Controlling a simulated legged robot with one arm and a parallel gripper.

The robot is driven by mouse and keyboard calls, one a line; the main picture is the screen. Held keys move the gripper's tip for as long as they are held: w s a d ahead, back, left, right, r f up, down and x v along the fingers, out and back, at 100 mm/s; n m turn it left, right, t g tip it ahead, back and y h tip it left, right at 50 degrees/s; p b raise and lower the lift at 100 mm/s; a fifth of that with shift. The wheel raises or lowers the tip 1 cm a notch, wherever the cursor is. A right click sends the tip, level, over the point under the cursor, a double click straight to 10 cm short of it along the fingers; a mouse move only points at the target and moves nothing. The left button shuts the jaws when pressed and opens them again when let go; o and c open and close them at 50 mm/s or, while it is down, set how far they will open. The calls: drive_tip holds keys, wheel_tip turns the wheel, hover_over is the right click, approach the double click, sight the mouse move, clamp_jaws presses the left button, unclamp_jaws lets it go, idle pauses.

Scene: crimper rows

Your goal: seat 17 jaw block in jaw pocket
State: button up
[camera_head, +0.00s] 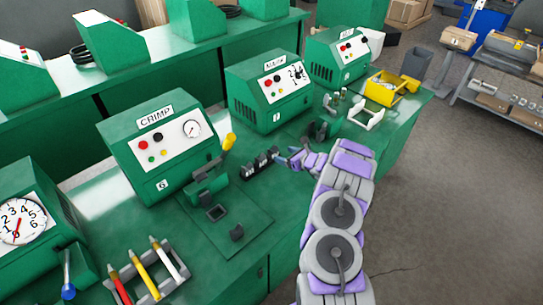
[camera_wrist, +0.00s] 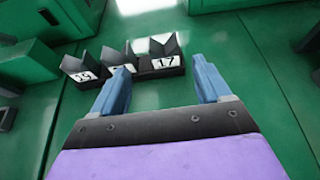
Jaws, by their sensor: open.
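The 17 jaw block (camera_wrist: 162,64) is a dark block with a V-shaped top and a white "17" label. It stands at the right end of a short row in the wrist view. In the head view the row's right-end block (camera_head: 273,156) is close to my fingers. My gripper (camera_wrist: 160,66) is open, its blue fingers spread with the 17 block showing between and just beyond the tips. Contact cannot be told. In the head view my gripper (camera_head: 288,157) is right of the row. A dark square opening, apparently the jaw pocket (camera_head: 217,212), is in the plate before the CRIMP machine.
Two similar blocks stand left of 17: one with a partly readable label (camera_wrist: 84,74), and a middle one (camera_wrist: 120,58) partly hidden by my left finger. The CRIMP machine (camera_head: 158,145) has a yellow-tipped lever (camera_head: 228,142). A pen-like tool rack (camera_head: 150,275) stands front left.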

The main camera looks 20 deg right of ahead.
sight(276, 152)
drive_tip(key=shift+w+f, duration=0.35)
drive_tip(key=shift+w, duration=0.2)
drive_tip(key=shift+w+d+f, duration=0.3)
drive_tip(key=shift+w+f, duration=0.05)
drive_tip(key=shift+w, duration=0.2)
drive_tip(key=x, duration=0.2)
drive_tip(key=a+b+x, duration=0.1)
drive_tip(key=x, duration=0.2)
drive_tip(key=shift+s+r, duration=0.15)
drive_tip(key=shift+d, duration=0.4)
drive_tip(key=shift+c, duration=1.4)
drive_tip(key=shift+a, duration=0.3)
drive_tip(key=c, duration=0.6)
drive_tip(key=shift+d, duration=0.15)
clamp_jaws()
